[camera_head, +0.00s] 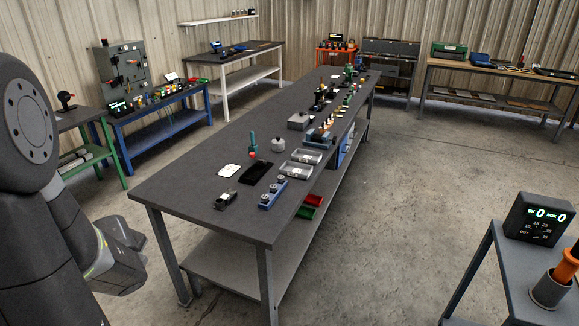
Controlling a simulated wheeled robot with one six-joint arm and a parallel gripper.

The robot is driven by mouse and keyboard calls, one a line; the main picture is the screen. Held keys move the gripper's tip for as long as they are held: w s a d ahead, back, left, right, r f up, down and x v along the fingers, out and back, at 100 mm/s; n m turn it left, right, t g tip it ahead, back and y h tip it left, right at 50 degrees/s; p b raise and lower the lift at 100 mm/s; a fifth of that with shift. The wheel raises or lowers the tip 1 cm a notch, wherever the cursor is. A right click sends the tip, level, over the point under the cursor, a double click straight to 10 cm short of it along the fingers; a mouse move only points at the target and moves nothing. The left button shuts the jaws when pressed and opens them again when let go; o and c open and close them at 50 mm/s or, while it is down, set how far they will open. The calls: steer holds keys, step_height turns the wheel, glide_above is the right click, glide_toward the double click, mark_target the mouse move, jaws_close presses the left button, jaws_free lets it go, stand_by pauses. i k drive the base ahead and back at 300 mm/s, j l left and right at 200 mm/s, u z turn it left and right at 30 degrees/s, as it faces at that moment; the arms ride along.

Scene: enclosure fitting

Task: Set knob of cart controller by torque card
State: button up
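A dark controller box (522,222) stands on the grey cart (492,262) at the right edge. Its lit green display (545,215) reads OK 0 and NOK 0. Small white markings, seemingly numbers, are on its face below the display; the knob and its setting are too small to tell. My arm fills the left edge; my gripper does not show.
An orange-handled tool (568,268) stands in a grey cup (548,292) on the cart. Bare floor (420,210) lies between table and cart.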

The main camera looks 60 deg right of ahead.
mark_target(537, 234)
steer(key=l+u, duration=0.2)
steer(key=u, duration=1.6)
steer(key=k+l+u, duration=0.1)
steer(key=k+u, duration=0.4)
steer(key=k+j+u, duration=0.15)
steer(key=k, duration=0.7)
steer(key=k+l+z, duration=0.1)
steer(key=z, duration=0.35)
steer(key=k+l+z, duration=0.15)
steer(key=z, duration=0.9)
steer(key=l+z, duration=0.1)
steer(key=z, duration=0.5)
steer(key=l+z, duration=0.1)
steer(key=z, duration=0.5)
steer(key=l+z, duration=0.1)
steer(key=z, duration=1.1)
steer(key=l+z, duration=0.1)
steer(key=z, duration=1.1)
steer(key=i+z, duration=0.1)
steer(key=z, duration=0.5)
